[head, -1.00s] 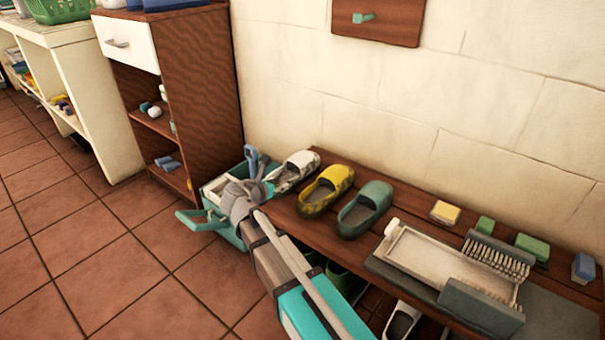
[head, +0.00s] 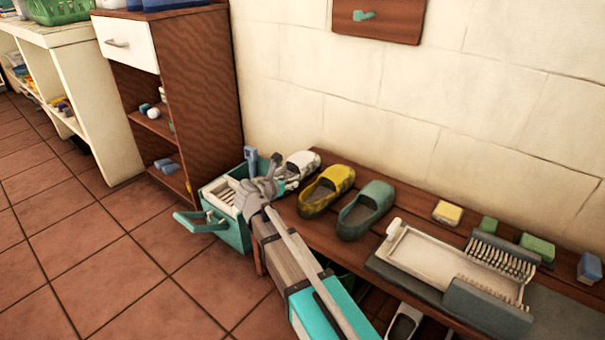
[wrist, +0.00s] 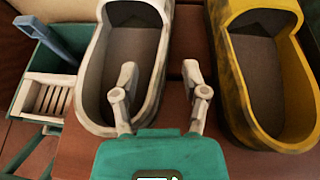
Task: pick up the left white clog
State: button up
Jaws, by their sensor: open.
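The left white clog (head: 299,167) stands at the left end of the wooden bench, partly hidden behind my gripper in the head view. In the wrist view the white clog (wrist: 91,88) fills the left-centre, its toe away and its open heel end towards me. My gripper (wrist: 159,82) is open and empty. Its left finger is over the clog's opening and its right finger is just outside the clog's right wall, so the wall lies between them. I cannot tell whether either finger touches it. In the head view my gripper (head: 277,173) is at the clog's near side.
A yellow clog (head: 327,190) stands close to the right, with a green clog (head: 366,209) beyond it. A teal crate (head: 232,232) with a blue-handled tool (head: 251,158) is at the left. The tiled wall is behind the bench (head: 403,204).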

jog(key=shift+w+d+f, duration=0.2)
jog(key=shift+w, duration=0.25)
grip_shut()
dwell(0.3)
